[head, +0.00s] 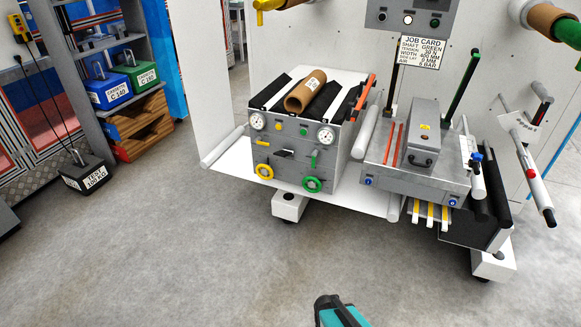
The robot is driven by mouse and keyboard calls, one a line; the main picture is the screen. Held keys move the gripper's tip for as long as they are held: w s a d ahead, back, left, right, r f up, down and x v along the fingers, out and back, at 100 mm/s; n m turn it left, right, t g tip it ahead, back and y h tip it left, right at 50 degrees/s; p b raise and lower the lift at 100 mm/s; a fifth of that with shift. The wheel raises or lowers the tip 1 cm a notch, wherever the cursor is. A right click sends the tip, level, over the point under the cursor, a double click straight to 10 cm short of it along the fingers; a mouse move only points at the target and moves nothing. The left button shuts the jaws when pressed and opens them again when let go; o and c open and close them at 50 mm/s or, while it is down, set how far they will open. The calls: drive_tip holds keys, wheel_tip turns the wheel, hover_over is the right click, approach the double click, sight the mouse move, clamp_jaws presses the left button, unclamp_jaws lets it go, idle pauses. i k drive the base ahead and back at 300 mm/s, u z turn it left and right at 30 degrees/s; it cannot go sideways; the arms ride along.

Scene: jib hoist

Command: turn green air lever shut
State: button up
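A small green lever (314,158) stands roughly upright on the front panel of the grey unit (325,178), below its right gauge (326,136). A green handwheel (312,185) sits below it. To the left on the same panel are a yellow lever (262,142) and a yellow handwheel (264,171). Any label by the green lever is too small to read. A teal and black part of my arm shows at the bottom edge, well short of the unit. My gripper's fingers are not seen.
A brown roll (305,92) lies on top of the unit. A second grey machine (416,170) with a long green handle (462,82) stands to the right. A job card (422,52) reads "SHAFT GREEN". The grey floor in front is clear.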

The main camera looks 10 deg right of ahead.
sight(315, 151)
drive_tip(key=z, duration=0.3)
drive_tip(key=k, duration=0.2)
drive_tip(key=u, duration=2.4)
drive_tip(key=k, duration=0.65)
drive_tip(key=z, duration=0.35)
drive_tip(key=i, duration=1.25)
drive_tip(key=u, duration=0.15)
